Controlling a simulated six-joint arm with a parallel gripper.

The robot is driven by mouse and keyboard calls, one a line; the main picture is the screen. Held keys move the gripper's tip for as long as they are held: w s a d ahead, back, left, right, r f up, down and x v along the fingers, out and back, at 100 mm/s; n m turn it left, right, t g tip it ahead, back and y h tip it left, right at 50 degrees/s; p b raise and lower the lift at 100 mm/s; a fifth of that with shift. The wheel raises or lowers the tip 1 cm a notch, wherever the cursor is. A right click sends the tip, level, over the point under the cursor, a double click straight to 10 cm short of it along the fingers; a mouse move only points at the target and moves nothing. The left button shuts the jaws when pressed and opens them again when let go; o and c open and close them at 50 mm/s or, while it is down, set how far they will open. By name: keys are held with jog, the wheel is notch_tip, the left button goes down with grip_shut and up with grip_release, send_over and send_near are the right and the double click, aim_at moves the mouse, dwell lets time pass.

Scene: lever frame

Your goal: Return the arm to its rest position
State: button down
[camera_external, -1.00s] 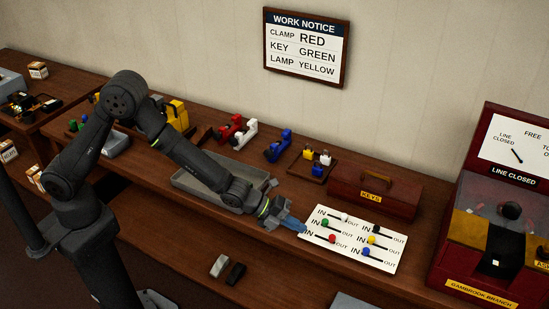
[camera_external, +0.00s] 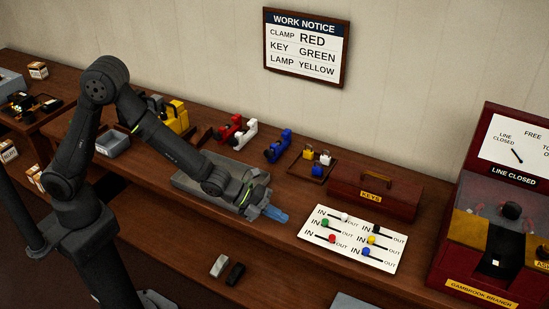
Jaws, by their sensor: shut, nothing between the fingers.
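My arm reaches from its base at the left over the wooden bench. My gripper (camera_external: 275,214) has blue fingers and points right, a little above the bench. It is shut and empty. It is over the bench between the grey tray (camera_external: 190,184) and the white IN/OUT board (camera_external: 352,240), apart from the board's left edge. My forearm hides part of the tray.
The IN/OUT board carries several coloured knobs. Behind it stands a dark red KEYS box (camera_external: 374,196). Red (camera_external: 237,132) and blue (camera_external: 279,147) clamps and a padlock tray (camera_external: 311,167) stand at the back. A dark red lever frame (camera_external: 490,225) is at the right.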

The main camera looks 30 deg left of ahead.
aim_at(304, 235)
jog(key=x, duration=1)
jog(key=shift+w, duration=0.4)
jog(key=shift+w+a, duration=0.15)
jog(key=shift+a, duration=0.4)
